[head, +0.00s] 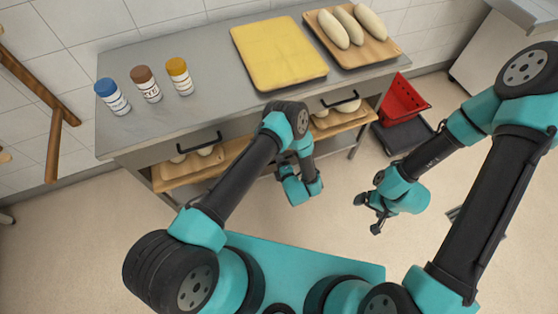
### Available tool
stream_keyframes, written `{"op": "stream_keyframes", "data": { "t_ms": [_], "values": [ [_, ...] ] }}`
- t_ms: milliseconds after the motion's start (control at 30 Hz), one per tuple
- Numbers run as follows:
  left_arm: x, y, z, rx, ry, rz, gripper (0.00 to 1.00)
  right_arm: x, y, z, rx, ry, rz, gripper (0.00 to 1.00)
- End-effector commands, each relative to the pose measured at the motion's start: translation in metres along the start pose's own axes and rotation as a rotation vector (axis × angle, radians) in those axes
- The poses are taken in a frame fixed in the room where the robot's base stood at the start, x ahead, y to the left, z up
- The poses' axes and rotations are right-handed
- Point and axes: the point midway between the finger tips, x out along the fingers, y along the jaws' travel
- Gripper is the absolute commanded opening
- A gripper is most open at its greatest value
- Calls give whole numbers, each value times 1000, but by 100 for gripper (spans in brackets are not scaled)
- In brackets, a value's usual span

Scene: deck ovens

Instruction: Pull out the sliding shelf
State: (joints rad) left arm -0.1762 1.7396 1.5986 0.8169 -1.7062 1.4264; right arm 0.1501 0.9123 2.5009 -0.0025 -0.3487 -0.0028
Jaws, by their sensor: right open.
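The steel counter (205,70) has wooden shelf boards under its top: one at left (170,182) and one at right (345,125). Pale round pieces, like dough, lie on both. A black bar handle (200,141) is at the left front and another (341,101) at the right front. Which part each handle is fixed to is unclear. My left gripper (297,188) hangs in front of the counter between the two handles, apart from both; its fingers are mostly hidden by the wrist. My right gripper (367,213) is open and empty, over the floor right of it.
Three jars (146,84) with blue, brown and orange lids stand on the counter's left. A yellow slab (277,52) and a board (388,52) with long loaves are at right. A wooden frame (53,145) stands left.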

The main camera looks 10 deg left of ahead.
Motion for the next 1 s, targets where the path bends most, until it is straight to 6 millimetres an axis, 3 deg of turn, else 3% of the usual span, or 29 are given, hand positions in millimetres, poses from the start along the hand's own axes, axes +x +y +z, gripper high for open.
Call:
{"op": "stream_keyframes", "data": {
  "t_ms": [200, 467, 867, 1000],
  "values": [
    [14, 0, 0, 1, 0, 1, 39, 0, 0, 0, 0, 0, 0, 90],
    [14, 0, 0, 1, 0, 0, 38, 0, 0, 0, 0, 0, 0, 90],
    [13, 0, 0, 1, 0, 0, 0, 0, 0, 0, 0, 0, 0, 90],
    [13, 0, 0, 1, 0, 0, 0, 0, 0, 0, 0, 0, 0, 90]
  ]
}}
